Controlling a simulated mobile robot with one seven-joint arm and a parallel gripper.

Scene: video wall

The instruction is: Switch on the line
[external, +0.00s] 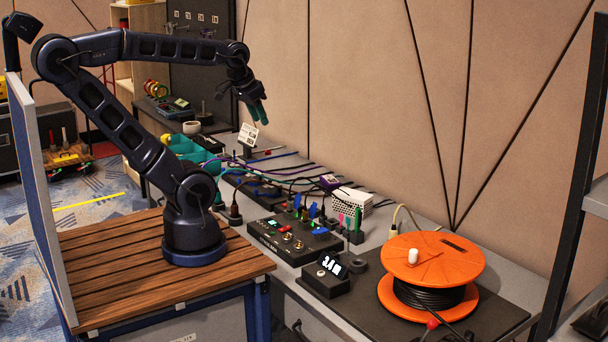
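My gripper (256,112) hangs in the air over the back part of the grey bench, its teal fingers pointing down. The fingers are small and seen at an angle, so I cannot tell whether they are open or shut. No object shows between them. I cannot tell which control is the line switch.
An orange cable reel (447,258) stands on a dark mat at the front right. A white perforated box (352,203), loose cables and teal bins (190,150) crowd the bench. A small tilted card (248,135) stands below my gripper. A beige wall (370,90) closes the right side.

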